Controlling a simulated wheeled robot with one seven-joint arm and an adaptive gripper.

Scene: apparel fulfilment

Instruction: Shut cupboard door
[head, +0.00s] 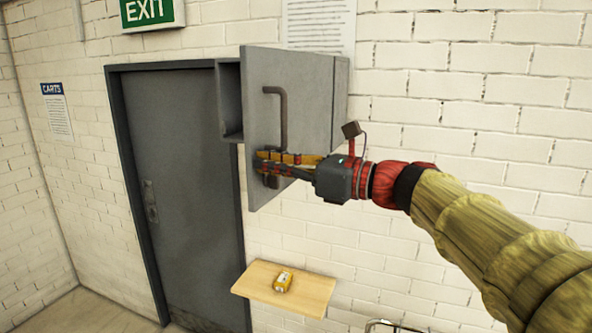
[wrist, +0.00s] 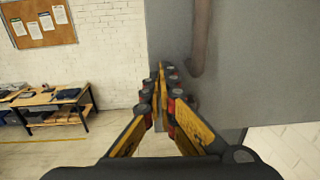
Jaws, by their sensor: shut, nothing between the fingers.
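The grey wall cupboard (head: 231,98) has its door (head: 260,118) standing open, swung out from the wall. A dark vertical bar handle (head: 283,118) is on the door's face. My gripper (head: 262,160) is shut and empty, its tips in front of the door's face by the handle's lower end. In the wrist view the shut fingertips (wrist: 163,70) are beside the door (wrist: 240,75), just left of the handle (wrist: 200,38). I cannot tell whether they touch the door. The cupboard's inside is mostly hidden by the door.
A small wooden shelf (head: 253,287) below the cupboard holds a yellow item (head: 283,282). A grey room door (head: 180,180) is to the left. In the wrist view a workbench (wrist: 75,98) and a cork board (wrist: 38,22) stand well away, with clear floor between.

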